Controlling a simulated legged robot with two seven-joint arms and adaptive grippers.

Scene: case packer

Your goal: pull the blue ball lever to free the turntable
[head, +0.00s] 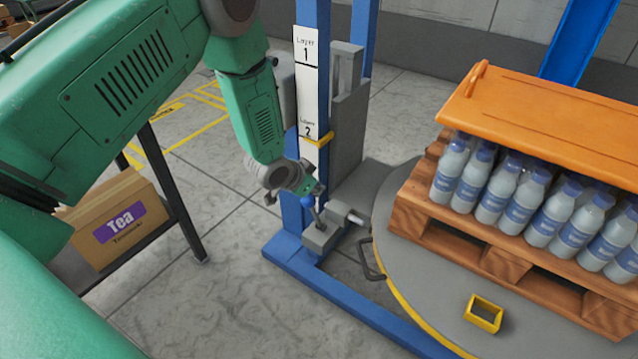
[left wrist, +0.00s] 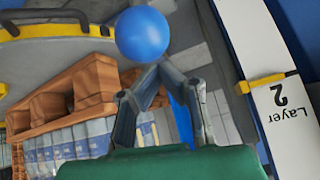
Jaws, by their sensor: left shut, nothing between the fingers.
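The blue ball (head: 307,201) tops a short lever on a grey block (head: 320,238) at the foot of the blue frame. My left gripper (head: 314,189) is right by the ball in the head view. In the left wrist view the ball (left wrist: 143,39) shows just beyond the fingertips (left wrist: 158,72), which are shut with nothing between them. Whether they touch the ball, I cannot tell. The round grey turntable (head: 425,285) with a yellow edge lies to the right of the lever. My right gripper is out of view.
A wooden pallet (head: 420,222) with several bottles (head: 495,190) under an orange cover (head: 550,125) stands on the turntable. The blue post (head: 313,20) carries a layer scale (head: 309,85). A tea box (head: 115,220) sits on a dark stand at left.

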